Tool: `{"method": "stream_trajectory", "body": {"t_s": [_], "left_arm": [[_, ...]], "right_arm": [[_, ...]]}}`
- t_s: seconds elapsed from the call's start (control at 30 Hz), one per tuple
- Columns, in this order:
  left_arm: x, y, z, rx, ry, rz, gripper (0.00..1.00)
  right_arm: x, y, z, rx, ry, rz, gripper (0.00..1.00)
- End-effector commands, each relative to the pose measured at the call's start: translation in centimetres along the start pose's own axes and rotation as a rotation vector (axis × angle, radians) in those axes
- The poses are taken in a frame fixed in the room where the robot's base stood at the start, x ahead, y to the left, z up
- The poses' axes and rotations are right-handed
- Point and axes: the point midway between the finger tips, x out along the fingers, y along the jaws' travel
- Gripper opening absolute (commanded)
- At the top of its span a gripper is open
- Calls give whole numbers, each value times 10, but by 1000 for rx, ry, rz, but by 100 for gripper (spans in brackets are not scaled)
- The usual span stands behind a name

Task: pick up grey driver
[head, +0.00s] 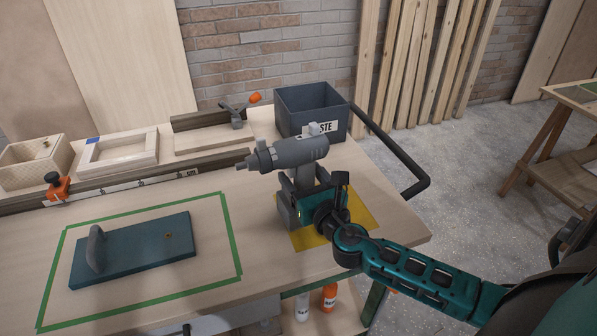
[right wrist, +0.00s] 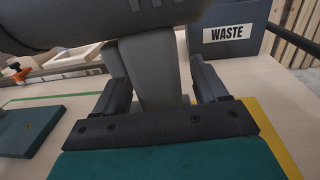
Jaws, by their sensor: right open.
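The grey driver (head: 295,154) stands upright on the yellow-marked patch at the right end of the workbench, its nose pointing left in the head view. My right gripper (head: 309,184) is at its handle, reaching in from the front right. In the right wrist view the driver's handle (right wrist: 150,75) stands between the two open fingers of the gripper (right wrist: 159,82), with the driver's body (right wrist: 110,18) above them. A gap shows beside the handle. The gripper hides part of the driver's lower end. My left gripper is not in view.
A dark waste bin (head: 310,106) stands just behind the driver. A teal board with a handle (head: 140,252) lies inside a green tape outline to the left. A fence rail with an orange clamp (head: 57,187) and wooden trays (head: 117,151) line the back left.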

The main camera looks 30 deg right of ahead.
Motion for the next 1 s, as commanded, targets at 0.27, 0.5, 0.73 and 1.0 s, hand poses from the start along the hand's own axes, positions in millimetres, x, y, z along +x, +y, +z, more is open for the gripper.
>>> {"method": "stream_trajectory", "body": {"t_s": [0.27,0.5,0.73,1.0], "left_arm": [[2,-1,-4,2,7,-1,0],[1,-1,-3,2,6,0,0],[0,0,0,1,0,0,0],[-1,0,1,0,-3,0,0]], "right_arm": [[11,1,0,1,0,1,72],[10,0,0,1,0,1,59],[10,0,0,1,0,0,37],[10,0,0,1,0,0,11]]}}
